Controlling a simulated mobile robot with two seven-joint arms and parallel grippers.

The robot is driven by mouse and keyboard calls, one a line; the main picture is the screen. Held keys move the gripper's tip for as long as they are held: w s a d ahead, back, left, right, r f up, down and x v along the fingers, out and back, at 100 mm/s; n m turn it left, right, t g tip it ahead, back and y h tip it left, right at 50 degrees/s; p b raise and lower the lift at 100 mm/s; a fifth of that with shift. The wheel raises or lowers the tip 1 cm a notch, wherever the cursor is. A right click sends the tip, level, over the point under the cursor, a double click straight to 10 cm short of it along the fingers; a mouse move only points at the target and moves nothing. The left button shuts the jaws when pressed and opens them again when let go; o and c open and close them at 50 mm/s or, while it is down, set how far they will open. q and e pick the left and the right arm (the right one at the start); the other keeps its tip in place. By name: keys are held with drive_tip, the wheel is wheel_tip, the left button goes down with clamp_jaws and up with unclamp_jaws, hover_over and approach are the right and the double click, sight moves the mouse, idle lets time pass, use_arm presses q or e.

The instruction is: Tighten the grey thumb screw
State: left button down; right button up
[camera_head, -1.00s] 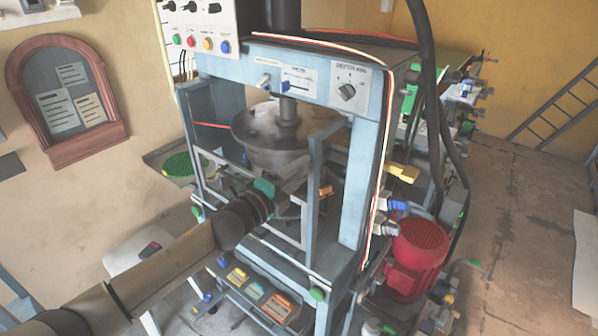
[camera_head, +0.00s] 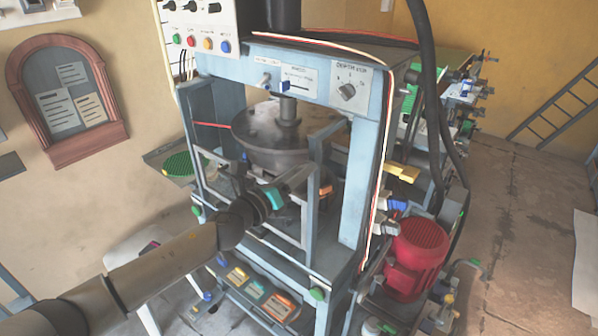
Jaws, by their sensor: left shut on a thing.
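My left arm reaches in from the left to the front of the blue-grey press frame (camera_head: 362,190). My left gripper (camera_head: 308,172), with a teal patch on its body, is inside the frame opening, just below the round metal press head (camera_head: 270,135). It is shut on a small grey part at the front upright, which fits the grey thumb screw. The part is mostly hidden by the fingers and too small to make out clearly. My right gripper is not in view.
A red motor (camera_head: 415,255) stands at the press's right side, with a yellow part (camera_head: 402,172) above it. A black hose (camera_head: 432,100) hangs at the right. Coloured blocks (camera_head: 258,290) lie on the low front shelf. The floor at the right is mostly clear.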

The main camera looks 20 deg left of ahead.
use_arm(q)
drive_tip(key=m, duration=0.5)
drive_tip(key=shift+m, duration=0.4)
idle(0.4)
drive_tip(key=shift+c, duration=1.8)
unclamp_jaws()
drive_tip(key=b+v, duration=0.3)
drive_tip(key=v, duration=1.2)
drive_tip(key=shift+b, duration=0.3)
drive_tip(key=shift+s, duration=0.1)
